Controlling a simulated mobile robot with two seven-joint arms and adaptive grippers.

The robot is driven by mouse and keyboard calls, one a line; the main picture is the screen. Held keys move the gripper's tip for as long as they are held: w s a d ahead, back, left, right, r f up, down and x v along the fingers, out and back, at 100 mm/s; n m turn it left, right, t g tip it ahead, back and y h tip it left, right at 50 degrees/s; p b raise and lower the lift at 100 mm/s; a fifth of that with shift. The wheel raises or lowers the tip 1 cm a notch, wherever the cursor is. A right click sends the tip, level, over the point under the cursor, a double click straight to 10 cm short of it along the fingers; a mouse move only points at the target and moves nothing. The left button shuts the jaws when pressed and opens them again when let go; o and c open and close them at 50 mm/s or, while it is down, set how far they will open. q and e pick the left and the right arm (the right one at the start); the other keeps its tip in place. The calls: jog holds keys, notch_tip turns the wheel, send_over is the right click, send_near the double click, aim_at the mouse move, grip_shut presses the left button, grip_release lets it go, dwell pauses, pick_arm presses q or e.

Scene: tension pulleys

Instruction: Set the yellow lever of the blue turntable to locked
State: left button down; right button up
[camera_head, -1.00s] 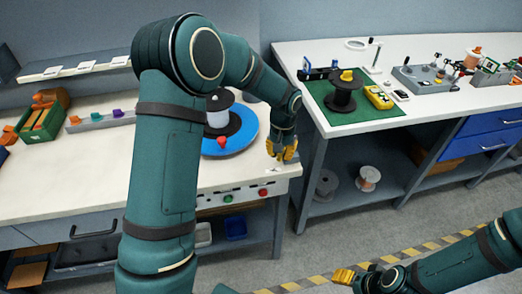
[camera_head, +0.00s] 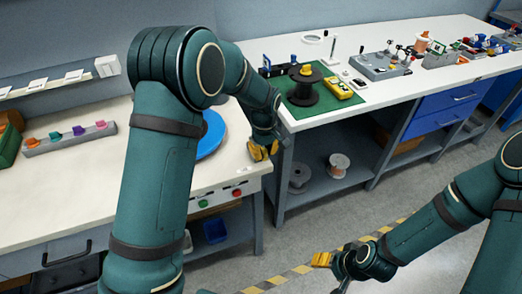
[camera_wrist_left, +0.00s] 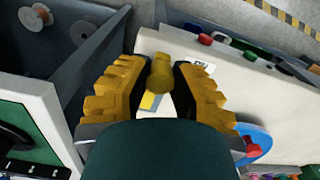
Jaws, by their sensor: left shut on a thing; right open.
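The blue turntable (camera_head: 213,134) lies on the left bench, mostly hidden behind my left arm in the head view. Its blue disc edge (camera_wrist_left: 262,136) shows at the lower right of the left wrist view, with a red knob on it. The yellow lever (camera_wrist_left: 160,76) stands between my left gripper's fingers in that view. My left gripper (camera_head: 262,150) is shut on it at the bench's right corner; the fingers hide the lever in the head view. My right gripper (camera_head: 322,259) is open and empty, low over the floor, away from the bench.
Green and red buttons (camera_head: 236,193) sit on the bench front. A gap separates this bench from the right bench, which holds a green mat (camera_head: 310,109) with a black spool (camera_head: 304,88). A strip of coloured pieces (camera_head: 70,139) lies at left.

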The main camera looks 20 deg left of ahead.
pick_arm(q)
jog(key=shift+d+f, duration=0.1)
dwell(0.3)
jog(key=c, duration=0.7)
grip_release()
jog(key=shift+c, duration=0.2)
notch_tip(320, 180, up, 12)
